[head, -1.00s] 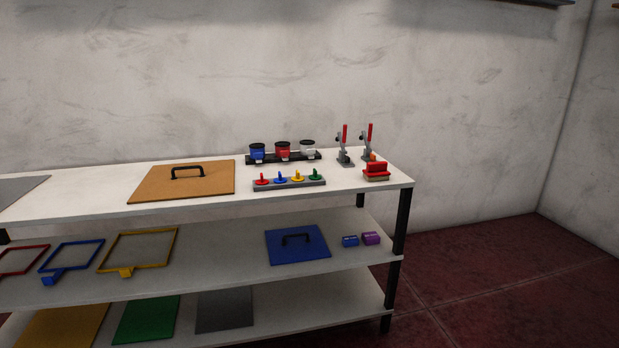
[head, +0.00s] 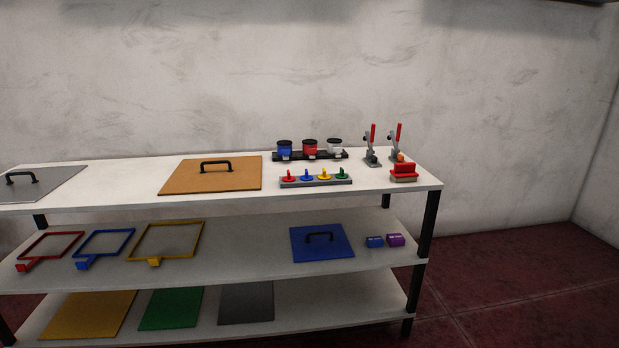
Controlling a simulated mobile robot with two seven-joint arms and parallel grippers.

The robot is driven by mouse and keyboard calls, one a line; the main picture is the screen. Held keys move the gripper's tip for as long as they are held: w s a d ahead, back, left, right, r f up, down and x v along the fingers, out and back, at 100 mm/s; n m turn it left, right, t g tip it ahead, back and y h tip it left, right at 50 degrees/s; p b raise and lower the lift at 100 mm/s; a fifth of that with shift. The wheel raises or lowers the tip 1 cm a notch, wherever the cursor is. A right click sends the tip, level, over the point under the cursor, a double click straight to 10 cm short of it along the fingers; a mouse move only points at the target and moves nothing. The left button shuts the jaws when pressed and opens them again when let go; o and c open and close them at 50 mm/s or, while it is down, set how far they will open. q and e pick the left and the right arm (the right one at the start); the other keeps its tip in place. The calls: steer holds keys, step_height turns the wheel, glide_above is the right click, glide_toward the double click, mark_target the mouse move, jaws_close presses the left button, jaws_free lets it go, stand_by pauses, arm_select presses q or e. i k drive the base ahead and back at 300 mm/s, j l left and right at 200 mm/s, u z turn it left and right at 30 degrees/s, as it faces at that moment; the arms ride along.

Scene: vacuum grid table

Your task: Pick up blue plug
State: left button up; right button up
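The blue plug (head: 307,175) stands upright in a grey holder strip (head: 316,183) on the top shelf. It is second from the left, between the red plug (head: 289,176) and the yellow plug (head: 324,174). The green plug (head: 341,173) is at the right end of the strip. Neither of my grippers shows in the head view.
On the white top shelf (head: 115,185), a brown board with a handle (head: 213,178) lies left of the holder. Blue, red and white cups (head: 310,147) stand behind it. Red-handled clamps (head: 372,148) and a red-topped block (head: 404,172) are to the right. Lower shelves hold frames and panels.

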mark_target(307, 177)
steer(key=u, duration=2.3)
steer(key=z, duration=2.25)
steer(key=i+z, duration=0.2)
steer(key=i, duration=1.5)
